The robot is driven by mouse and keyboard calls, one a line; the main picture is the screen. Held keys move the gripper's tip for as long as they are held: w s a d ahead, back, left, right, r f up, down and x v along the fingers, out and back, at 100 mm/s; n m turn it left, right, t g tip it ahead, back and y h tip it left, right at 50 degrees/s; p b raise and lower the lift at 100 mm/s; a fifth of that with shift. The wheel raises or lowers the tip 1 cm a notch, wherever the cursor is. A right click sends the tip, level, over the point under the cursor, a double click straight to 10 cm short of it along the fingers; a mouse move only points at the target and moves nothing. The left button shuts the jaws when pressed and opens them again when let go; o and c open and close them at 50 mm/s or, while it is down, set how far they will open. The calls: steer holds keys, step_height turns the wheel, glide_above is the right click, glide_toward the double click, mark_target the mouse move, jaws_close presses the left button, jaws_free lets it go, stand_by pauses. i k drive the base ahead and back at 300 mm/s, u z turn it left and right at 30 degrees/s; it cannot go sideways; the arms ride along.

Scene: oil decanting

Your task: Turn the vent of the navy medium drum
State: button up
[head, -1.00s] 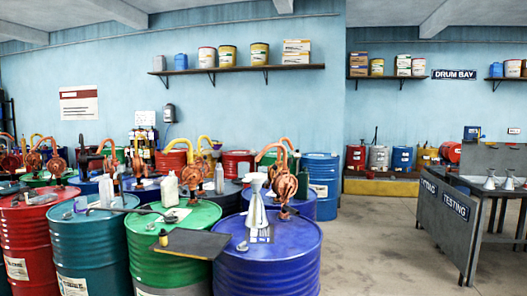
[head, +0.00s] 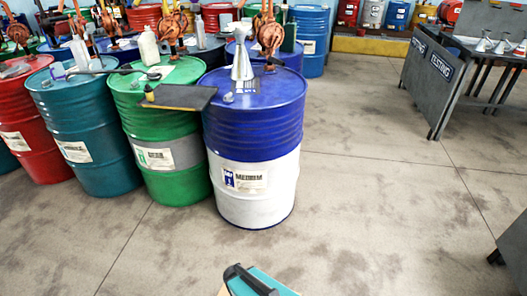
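The navy medium drum (head: 253,135) stands upright on the floor at centre, navy above and white below, with a label reading MEDIUM. On its top a small grey fitting (head: 229,98) sits near the front left edge; it may be the vent, but it is too small to tell. A metal funnel (head: 242,66) stands on the lid, next to a small printed card. My gripper is not in view.
A dark flat board (head: 180,97) bridges the green drum (head: 165,150) and the navy drum's left edge. Teal and red drums stand further left. Open concrete floor lies in front and right. A grey TESTING panel (head: 430,75) stands right. A teal and black object (head: 262,281) shows at the bottom edge.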

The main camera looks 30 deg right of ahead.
mark_target(227, 98)
steer(key=u, duration=0.25)
steer(key=i, duration=0.85)
steer(key=u, duration=0.4)
steer(key=k, duration=0.2)
steer(key=u, duration=0.9)
